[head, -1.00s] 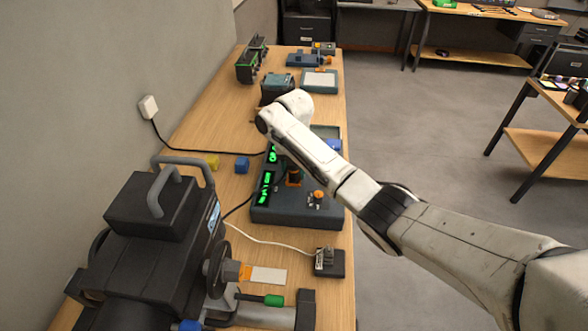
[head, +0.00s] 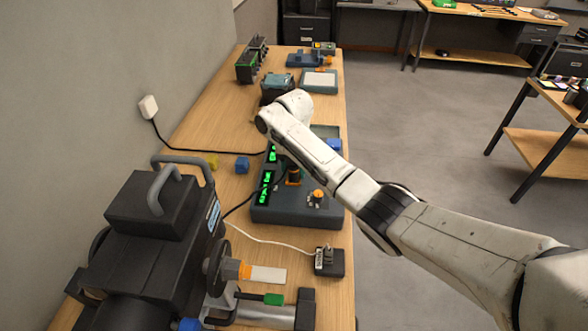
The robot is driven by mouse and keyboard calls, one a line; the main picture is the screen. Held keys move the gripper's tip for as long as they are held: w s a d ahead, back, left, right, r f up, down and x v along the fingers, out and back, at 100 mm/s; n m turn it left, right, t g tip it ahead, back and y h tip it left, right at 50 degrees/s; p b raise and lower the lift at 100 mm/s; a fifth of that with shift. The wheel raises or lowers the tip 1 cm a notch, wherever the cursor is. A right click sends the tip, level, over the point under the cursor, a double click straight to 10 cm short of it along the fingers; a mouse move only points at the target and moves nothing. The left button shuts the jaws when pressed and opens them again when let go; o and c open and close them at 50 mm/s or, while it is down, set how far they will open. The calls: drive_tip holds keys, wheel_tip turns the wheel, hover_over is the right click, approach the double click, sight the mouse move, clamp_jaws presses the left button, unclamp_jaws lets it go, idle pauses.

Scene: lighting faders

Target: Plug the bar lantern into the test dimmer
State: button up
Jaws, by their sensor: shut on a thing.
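A large black lantern with a grey carrying handle (head: 165,190) lies at the lower left of the bench; I take it for the bar lantern. A dark unit with green lit digits (head: 285,208), which looks like the test dimmer, sits mid-bench. An orange-and-dark upright part (head: 293,176) shows at it; I cannot tell if it is a plug or a fitting. A thin black cord (head: 238,208) runs from the lantern side towards the unit and under my arm. My white arm reaches over the unit; its forearm covers my gripper and whatever is in it.
A small black box with sockets (head: 330,261) is at the front right, with a white cord leading to it. A wall plug (head: 149,106) feeds a black cable. More equipment fills the far bench end.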

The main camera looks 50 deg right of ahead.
sight(295, 180)
drive_tip(key=shift+s+a+f+b, duration=0.2)
drive_tip(key=shift+f+b, duration=0.05)
drive_tip(key=shift+f, duration=0.5)
drive_tip(key=shift+s+a+f+b, duration=0.15)
drive_tip(key=shift+s+f+b, duration=0.1)
drive_tip(key=shift+f, duration=0.45)
idle(1.4)
drive_tip(key=shift+s+f, duration=0.2)
drive_tip(key=shift+f, duration=0.1)
idle(0.8)
drive_tip(key=shift+r, duration=0.15)
idle(0.5)
drive_tip(key=shift+r, duration=0.3)
drive_tip(key=shift+w+d+r+p, duration=0.25)
drive_tip(key=shift+w+r+p, duration=0.2)
drive_tip(key=shift+p, duration=0.5)
drive_tip(key=shift+w+a+r, duration=0.1)
drive_tip(key=shift+a+r, duration=0.1)
drive_tip(key=shift+r, duration=0.2)
drive_tip(key=shift+d+r+p, duration=0.1)
drive_tip(key=shift+r+p, duration=0.45)
drive_tip(key=shift+r, duration=0.7)
drive_tip(key=shift+c, duration=0.4)
drive_tip(key=shift+r, duration=0.1)
